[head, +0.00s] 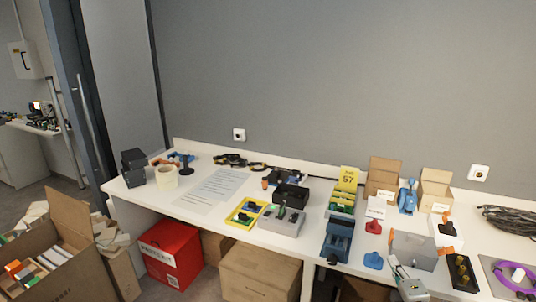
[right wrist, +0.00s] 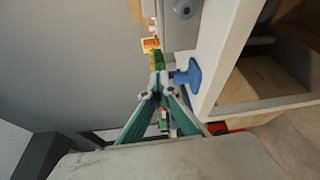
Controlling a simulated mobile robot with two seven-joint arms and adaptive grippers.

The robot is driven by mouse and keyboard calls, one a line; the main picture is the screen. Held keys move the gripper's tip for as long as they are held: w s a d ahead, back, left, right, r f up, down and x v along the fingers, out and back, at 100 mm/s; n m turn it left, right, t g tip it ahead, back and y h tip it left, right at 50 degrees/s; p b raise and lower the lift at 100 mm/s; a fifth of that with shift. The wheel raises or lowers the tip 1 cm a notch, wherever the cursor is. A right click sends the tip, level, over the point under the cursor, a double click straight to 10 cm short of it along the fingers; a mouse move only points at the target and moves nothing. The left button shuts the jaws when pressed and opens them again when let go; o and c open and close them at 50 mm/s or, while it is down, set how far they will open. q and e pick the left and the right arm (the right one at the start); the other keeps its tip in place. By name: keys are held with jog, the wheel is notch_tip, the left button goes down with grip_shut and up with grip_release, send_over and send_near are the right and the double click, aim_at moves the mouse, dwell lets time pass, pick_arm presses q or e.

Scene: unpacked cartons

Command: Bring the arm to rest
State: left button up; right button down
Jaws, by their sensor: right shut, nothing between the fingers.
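My right gripper (head: 394,266) shows at the lower right of the head view, at the front edge of the white workbench (head: 180,207). It is in front of a grey box (head: 420,246) and to the right of a blue knobbed piece (head: 373,260). In the right wrist view its two green-sided fingers (right wrist: 158,84) meet at the tips with nothing held. The blue piece (right wrist: 190,74) appears beyond and right of the fingertips there. I cannot tell whether the gripper touches the bench. My left gripper is in neither view.
A blue bin (head: 337,240), a black tray (head: 463,272), a red piece (head: 373,227) and small cartons (head: 383,172) crowd the bench's right half. A red box (head: 170,252) and a large carton (head: 258,274) stand below. The bench's left front has bare room.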

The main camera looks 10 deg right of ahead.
jog(key=s+a+f+m+g+y, duration=0.2)
jog(key=s+a+f+m, duration=0.2)
jog(key=s+a, duration=0.5)
jog(key=s+a+f+m+g+y, duration=0.2)
jog(key=s+a+f+m, duration=0.2)
jog(key=s+a, duration=0.5)
jog(key=s+a+f+m+g+y, duration=0.2)
jog(key=s+a+f+m, duration=0.2)
jog(key=s+a+f, duration=0.2)
jog(key=s+a, duration=0.2)
jog(key=shift+s+a+f+m, duration=0.4)
